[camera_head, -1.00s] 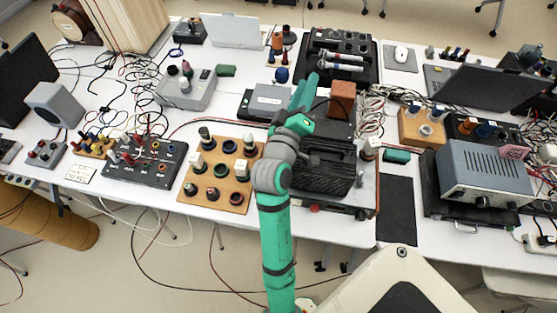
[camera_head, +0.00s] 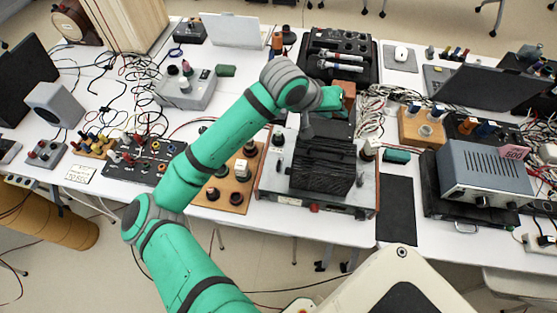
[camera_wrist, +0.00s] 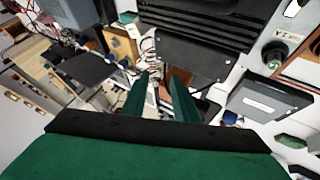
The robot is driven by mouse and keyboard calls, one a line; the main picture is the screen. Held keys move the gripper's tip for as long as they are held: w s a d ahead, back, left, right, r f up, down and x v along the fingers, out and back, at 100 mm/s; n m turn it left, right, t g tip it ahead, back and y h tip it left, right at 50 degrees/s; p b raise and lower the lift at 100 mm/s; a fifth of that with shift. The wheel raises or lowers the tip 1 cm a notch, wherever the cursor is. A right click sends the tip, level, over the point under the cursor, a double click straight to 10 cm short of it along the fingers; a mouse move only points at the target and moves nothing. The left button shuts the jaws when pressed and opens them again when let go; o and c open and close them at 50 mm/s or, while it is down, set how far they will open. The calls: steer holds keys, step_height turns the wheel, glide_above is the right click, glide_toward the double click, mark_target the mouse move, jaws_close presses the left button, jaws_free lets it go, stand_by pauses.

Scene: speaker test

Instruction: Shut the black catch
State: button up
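I cannot clearly pick out the black catch in either view. A black ribbed unit (camera_head: 325,165) stands on a grey apparatus (camera_head: 275,178) at the middle of the table. It also shows at the top of the wrist view (camera_wrist: 205,22), with a flat dark plate (camera_wrist: 195,55) below it. My gripper (camera_head: 332,98) is above the far side of this unit, near a red-brown block (camera_head: 349,90). In the wrist view its two green fingers (camera_wrist: 160,76) are apart, with nothing visible held between them. My wrist hides part of the apparatus behind the unit.
A wooden board with knobs (camera_head: 232,188) lies left of the apparatus. A black case with microphones (camera_head: 335,45) is behind. A grey-blue instrument (camera_head: 485,172) stands right, past a black mat (camera_head: 397,205).

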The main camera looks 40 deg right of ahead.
steer(key=w+a+f+y, duration=0.3)
steer(key=a+y, duration=0.1)
steer(key=a, duration=0.3)
steer(key=y, duration=0.4)
glide_toward(278, 164)
steer(key=shift+n+t, duration=0.3)
steer(key=f, duration=0.8)
steer(key=shift+s+d+f, duration=0.1)
steer(key=shift+s+f, duration=0.05)
steer(key=shift+s, duration=0.2)
jaws_close()
